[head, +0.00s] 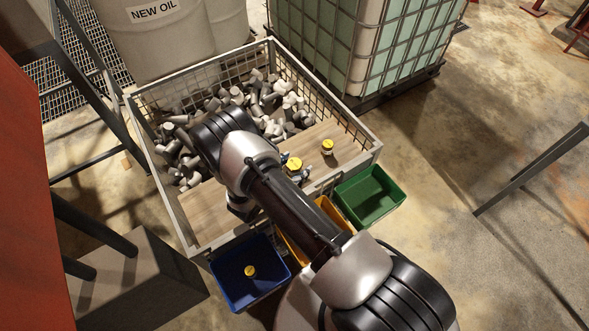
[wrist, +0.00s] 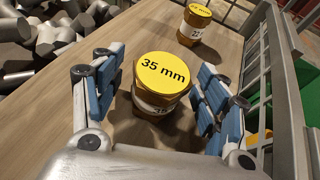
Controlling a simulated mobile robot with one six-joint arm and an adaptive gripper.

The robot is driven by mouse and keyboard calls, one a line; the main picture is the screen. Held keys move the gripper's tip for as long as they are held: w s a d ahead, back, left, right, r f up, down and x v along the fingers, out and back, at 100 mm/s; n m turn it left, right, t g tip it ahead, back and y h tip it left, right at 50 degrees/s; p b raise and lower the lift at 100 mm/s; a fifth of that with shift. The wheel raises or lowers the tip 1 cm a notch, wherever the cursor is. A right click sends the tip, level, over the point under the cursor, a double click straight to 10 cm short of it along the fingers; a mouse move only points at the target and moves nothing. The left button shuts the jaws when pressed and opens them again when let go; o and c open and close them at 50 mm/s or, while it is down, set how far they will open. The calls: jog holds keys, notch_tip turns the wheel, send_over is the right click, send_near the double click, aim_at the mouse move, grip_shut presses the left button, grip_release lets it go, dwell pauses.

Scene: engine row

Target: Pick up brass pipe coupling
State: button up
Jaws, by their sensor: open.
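A brass pipe coupling (wrist: 160,85) with a yellow cap marked "35 mm" stands upright on the wooden board. It also shows in the head view (head: 294,164), partly hidden by my gripper. My gripper (wrist: 157,92) is open, with one blue-padded finger on each side of this coupling. A second yellow-capped brass coupling (wrist: 194,26) stands farther back on the board. It shows to the right in the head view (head: 327,147).
The board (head: 207,213) lies in a wire-mesh crate (head: 365,139) with a heap of grey pipe fittings (head: 258,98). A blue bin (head: 232,293) holds one yellow-capped piece (head: 250,271). A yellow bin (head: 332,211) and an empty green bin (head: 369,194) stand beside it.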

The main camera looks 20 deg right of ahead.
jog(key=shift+w+d+f, duration=0.1)
jog(key=shift+w+d, duration=0.05)
jog(key=shift+d, duration=0.05)
jog(key=shift+c, duration=0.3)
jog(key=c, duration=1.3)
